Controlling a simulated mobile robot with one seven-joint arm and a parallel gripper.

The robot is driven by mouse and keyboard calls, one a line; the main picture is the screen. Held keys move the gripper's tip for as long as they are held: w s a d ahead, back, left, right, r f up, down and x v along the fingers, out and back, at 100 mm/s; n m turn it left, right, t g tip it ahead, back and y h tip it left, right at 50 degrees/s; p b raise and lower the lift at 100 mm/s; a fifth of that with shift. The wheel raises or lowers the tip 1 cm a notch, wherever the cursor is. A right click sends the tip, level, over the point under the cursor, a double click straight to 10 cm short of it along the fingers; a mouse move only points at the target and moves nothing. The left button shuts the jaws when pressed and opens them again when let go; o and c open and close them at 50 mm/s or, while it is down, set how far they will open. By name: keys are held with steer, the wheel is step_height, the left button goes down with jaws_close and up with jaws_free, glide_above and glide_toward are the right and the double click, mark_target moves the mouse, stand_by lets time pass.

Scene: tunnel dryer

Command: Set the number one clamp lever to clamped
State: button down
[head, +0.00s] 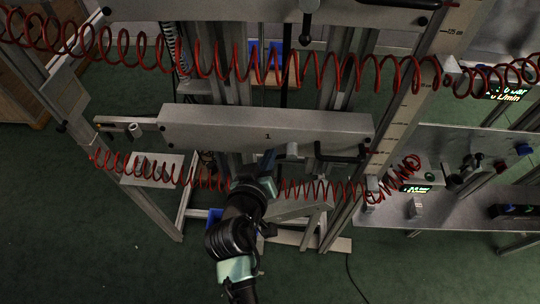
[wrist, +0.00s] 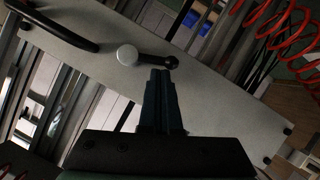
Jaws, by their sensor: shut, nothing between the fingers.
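The number one beam (head: 230,128) is a long grey bar marked "1" in the head view. Its clamp lever shows clearly in the wrist view, with a round silver hub (wrist: 127,55) and a short dark arm ending in a black ball knob (wrist: 171,62). In the head view a pale hub (head: 292,150) shows at the beam's lower edge, but the knob is hard to make out there. My gripper (wrist: 162,73) is shut and empty, its fingertips just beside the knob. I cannot tell whether they touch it. In the head view my gripper (head: 268,166) is partly hidden and dark.
A black bar handle (head: 345,157) sits on the beam right of the hub; it also shows in the wrist view (wrist: 62,32). Red coiled hoses (head: 320,190) hang across above and below the beam. A control bench (head: 455,208) stands at right. An upper lever (head: 306,28) hangs above.

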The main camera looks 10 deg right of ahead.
step_height(320, 180, down, 4)
steer(key=n+h+b, duration=0.3)
steer(key=n+b, duration=0.1)
steer(key=b, duration=0.2)
steer(key=shift+d+r+n+b, duration=0.1)
steer(key=shift+n+b, duration=0.2)
steer(key=shift+b, duration=0.1)
steer(key=shift+s+d+f+n+t+h+b, duration=0.1)
steer(key=shift+d+f+n+t+h+b, duration=0.2)
steer(key=shift+n+h+b, duration=0.45)
steer(key=shift+s+d+f+n+t+h+b, duration=0.1)
steer(key=shift+d+f+n+t+h+b, duration=0.2)
steer(key=shift+n+b, duration=0.8)
steer(key=shift+s+d+f+n+t+h+b, duration=0.1)
steer(key=shift+d+f+n+t+h+b, duration=0.2)
steer(key=shift+n+h+b, duration=0.45)
steer(key=shift+d+r+y, duration=0.1)
steer(key=shift+y, duration=0.3)
steer(key=shift+w+b, duration=0.15)
steer(key=shift+b, duration=0.2)
